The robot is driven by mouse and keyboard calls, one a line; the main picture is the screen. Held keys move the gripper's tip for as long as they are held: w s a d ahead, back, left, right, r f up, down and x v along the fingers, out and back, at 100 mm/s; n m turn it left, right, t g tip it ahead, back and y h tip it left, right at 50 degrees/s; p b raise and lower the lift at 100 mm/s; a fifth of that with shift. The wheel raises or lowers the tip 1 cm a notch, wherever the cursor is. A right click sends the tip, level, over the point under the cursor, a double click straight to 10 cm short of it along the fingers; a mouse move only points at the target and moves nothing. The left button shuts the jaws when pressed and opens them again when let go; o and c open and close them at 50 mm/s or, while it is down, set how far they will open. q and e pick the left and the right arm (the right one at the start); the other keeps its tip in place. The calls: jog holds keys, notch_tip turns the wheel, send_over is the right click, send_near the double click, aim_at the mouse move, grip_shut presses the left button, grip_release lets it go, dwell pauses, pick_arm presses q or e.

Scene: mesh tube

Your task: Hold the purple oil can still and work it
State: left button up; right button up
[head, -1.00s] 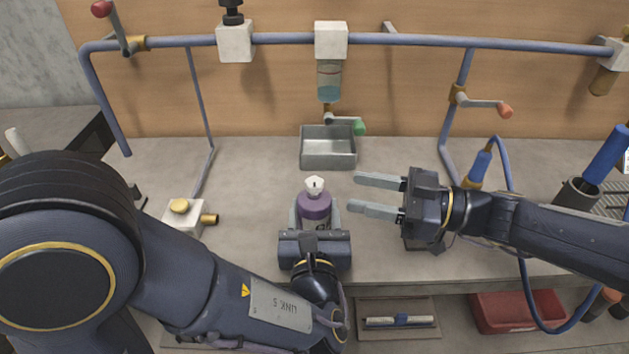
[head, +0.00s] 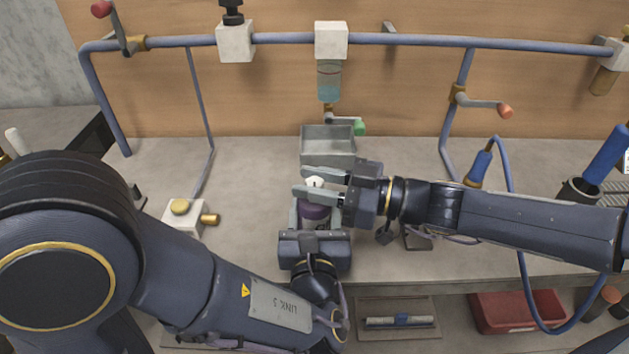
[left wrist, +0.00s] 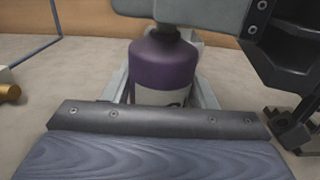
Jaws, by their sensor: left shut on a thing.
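The purple oil can (head: 314,211) stands upright on the bench with a white top (head: 316,182). My left gripper (head: 315,214) is shut on its body, one finger on each side. In the left wrist view the can (left wrist: 163,68) shows its purple shoulder and a pale label between the fingers. My right gripper (head: 313,182) is open, its two fingers level with the white top, which shows between them from above. In the left wrist view a right gripper finger crosses over the can and hides its top. I cannot tell whether the fingers touch the top.
A metal tray (head: 329,144) sits behind the can, beneath a clear bottle (head: 329,80) on the pipe rail. A white valve block (head: 184,215) stands to the left. A red bin (head: 519,311) is at lower right. Bench between block and can is clear.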

jog(key=c, duration=0.6)
jog(key=shift+o, duration=0.2)
jog(key=shift+r+g, duration=0.1)
jog(key=shift+g, duration=0.2)
jog(key=shift+n+g, duration=0.3)
jog(key=shift+n, duration=0.1)
jog(key=n+g, duration=0.2)
jog(key=g, duration=0.1)
jog(key=n+g, duration=0.2)
jog(key=g, duration=0.2)
jog(key=shift+w+n, duration=0.1)
jog(key=shift+n, duration=0.3)
jog(key=n+g+h, duration=0.1)
jog(key=n+g, duration=0.1)
jog(key=g, duration=0.2)
jog(key=n+g+h, duration=0.2)
jog(key=n+g, duration=0.1)
jog(key=g, duration=0.1)
jog(key=shift+h, duration=0.3)
jog(key=shift+n, duration=0.3)
jog(key=o, duration=1)
